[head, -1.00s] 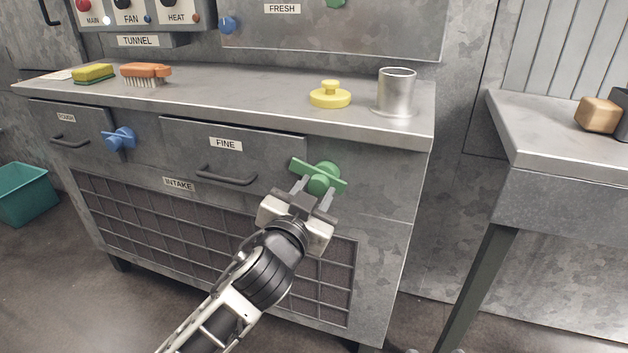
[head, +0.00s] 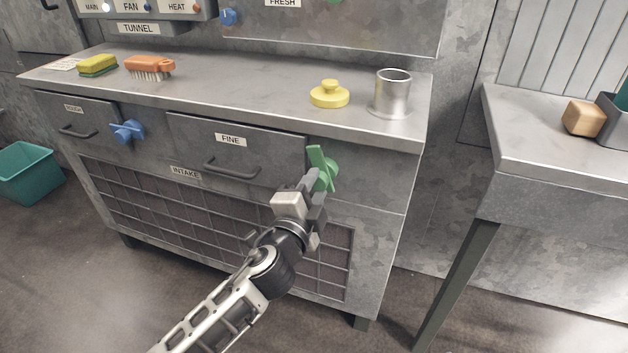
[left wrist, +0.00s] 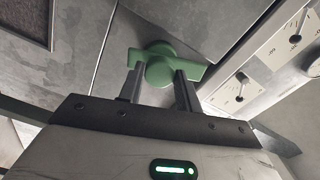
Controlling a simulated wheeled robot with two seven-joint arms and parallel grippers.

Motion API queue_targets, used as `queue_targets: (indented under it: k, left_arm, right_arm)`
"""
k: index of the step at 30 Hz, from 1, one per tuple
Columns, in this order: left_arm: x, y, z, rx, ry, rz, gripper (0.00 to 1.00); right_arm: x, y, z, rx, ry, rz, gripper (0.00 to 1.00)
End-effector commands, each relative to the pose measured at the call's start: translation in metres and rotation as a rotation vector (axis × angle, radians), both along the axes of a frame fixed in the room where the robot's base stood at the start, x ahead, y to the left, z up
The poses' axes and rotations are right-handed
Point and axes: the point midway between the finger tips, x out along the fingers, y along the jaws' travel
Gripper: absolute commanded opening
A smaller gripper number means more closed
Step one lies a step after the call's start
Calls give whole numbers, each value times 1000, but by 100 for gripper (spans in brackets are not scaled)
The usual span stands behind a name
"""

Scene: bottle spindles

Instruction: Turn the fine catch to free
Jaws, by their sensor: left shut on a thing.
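The fine catch is a green turn-handle (head: 323,170) on the cabinet front, just right of the drawer labelled FINE (head: 240,153). Its bar now stands near upright, tilted a little. My left gripper (head: 316,184) is shut on the green catch from the front and is rolled to match its bar. In the left wrist view the two fingers (left wrist: 159,88) stand on either side of the green catch (left wrist: 160,65). The fingers hide part of the catch in the head view. The FINE drawer looks closed. My right gripper is not in view.
A blue catch (head: 127,131) sits beside the ROUGH drawer (head: 75,125). A sponge (head: 97,65), a brush (head: 150,67), a yellow knobbed disc (head: 329,94) and a metal cup (head: 391,93) stand on the top. A side table (head: 540,150) is at right.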

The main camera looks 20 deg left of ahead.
Motion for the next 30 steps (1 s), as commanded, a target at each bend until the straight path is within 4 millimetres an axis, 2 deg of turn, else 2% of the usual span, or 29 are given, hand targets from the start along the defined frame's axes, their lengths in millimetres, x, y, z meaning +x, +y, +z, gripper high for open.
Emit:
queue_targets:
  k: [6, 13, 30]
  left_arm:
    - [0, 0, 2, 160, -5, -1, 11]
    - [0, -1, 1, 270, -9, -1, 11]
    - [0, 0, 0, 328, -11, -1, 11]
  right_arm:
    - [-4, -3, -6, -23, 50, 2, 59]
    - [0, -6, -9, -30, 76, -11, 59]
    - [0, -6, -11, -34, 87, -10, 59]
